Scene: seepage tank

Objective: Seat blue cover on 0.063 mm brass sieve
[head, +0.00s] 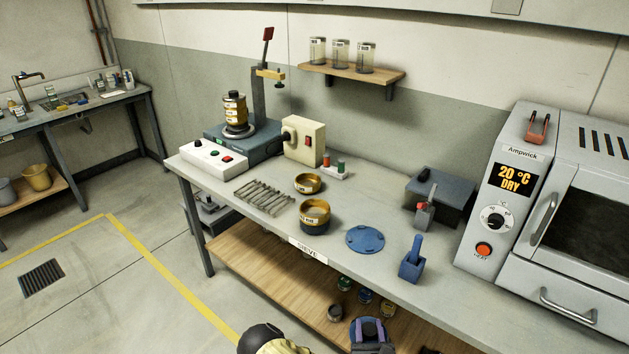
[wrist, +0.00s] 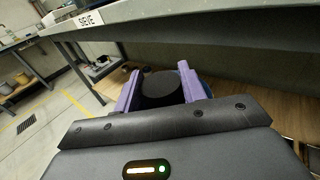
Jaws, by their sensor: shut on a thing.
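My gripper (head: 368,331) is low in front of the bench, beside its lower shelf. In the wrist view its purple fingers (wrist: 158,88) are shut on a dark round piece. A brass sieve (head: 315,209) with a pale label, too small to read surely, sits on a dark base on the bench. A shallower brass sieve (head: 307,183) lies behind it. A brass stack (head: 235,108) stands on the shaker at the left.
A flat blue disc (head: 365,239) lies on the bench (head: 268,224) right of the sieve, with a blue holder (head: 412,261) farther right. Metal rods (head: 263,197) lie left. The bench's front edge is above my gripper. Several small tins stand on the wooden lower shelf (head: 265,267).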

